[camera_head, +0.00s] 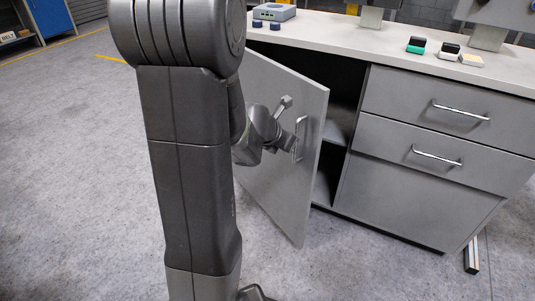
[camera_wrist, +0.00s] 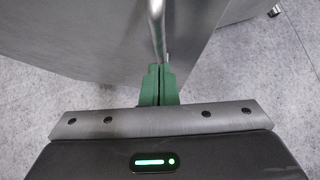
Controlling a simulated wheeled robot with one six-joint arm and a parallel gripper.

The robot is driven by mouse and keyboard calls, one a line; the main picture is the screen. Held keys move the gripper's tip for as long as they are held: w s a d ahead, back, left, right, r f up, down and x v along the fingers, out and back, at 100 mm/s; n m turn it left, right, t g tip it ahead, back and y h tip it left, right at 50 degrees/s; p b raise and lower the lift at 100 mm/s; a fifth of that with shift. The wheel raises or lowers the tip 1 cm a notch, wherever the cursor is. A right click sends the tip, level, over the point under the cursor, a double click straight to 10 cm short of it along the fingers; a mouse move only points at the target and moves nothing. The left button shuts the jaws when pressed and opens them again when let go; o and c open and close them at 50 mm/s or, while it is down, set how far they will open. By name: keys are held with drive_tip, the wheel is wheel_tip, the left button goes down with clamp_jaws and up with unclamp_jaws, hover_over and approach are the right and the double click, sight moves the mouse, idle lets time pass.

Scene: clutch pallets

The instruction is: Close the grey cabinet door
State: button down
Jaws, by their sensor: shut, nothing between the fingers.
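The grey cabinet door (camera_head: 280,185) stands ajar in the head view, swung out from the dark opening beside the drawers. Its silver bar handle (camera_head: 300,138) is near its free edge. My gripper is at the outer face of the door by the handle, partly hidden by my arm in the head view. In the wrist view its green fingers (camera_wrist: 160,80) are together with nothing between them. The handle (camera_wrist: 156,25) runs just beyond the fingertips; I cannot tell whether they touch. The door face (camera_wrist: 85,40) fills the upper left there.
The cabinet (camera_head: 420,195) has two drawers with silver handles at right. Its shelf compartment (camera_head: 338,130) shows behind the door. Small items and a blue-grey box (camera_head: 274,12) stand on the worktop (camera_head: 400,45). Grey floor (camera_head: 75,170) at left is clear.

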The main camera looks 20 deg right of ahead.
drive_tip(key=w+d+n+t+p, duration=0.1)
drive_tip(key=w+d+n+p, duration=0.1)
drive_tip(key=d, duration=0.6)
drive_tip(key=w+d+n+t+y+p, duration=0.1)
drive_tip(key=w+d+p, duration=0.2)
drive_tip(key=d, duration=0.5)
drive_tip(key=w+d+r+n+t+y+p, duration=0.1)
drive_tip(key=w+d+n+p, duration=0.1)
drive_tip(key=d+p, duration=0.3)
drive_tip(key=d, duration=0.3)
drive_tip(key=shift+w+d+n, duration=0.2)
drive_tip(key=shift+d+n, duration=0.1)
drive_tip(key=shift+t, duration=0.3)
drive_tip(key=shift+s+r, duration=0.1)
drive_tip(key=shift+r, duration=0.1)
drive_tip(key=p+v, duration=0.2)
drive_tip(key=v, duration=1.1)
drive_tip(key=shift+s+a+y, duration=0.25)
drive_tip(key=shift+y, duration=0.05)
drive_tip(key=shift+f, duration=0.1)
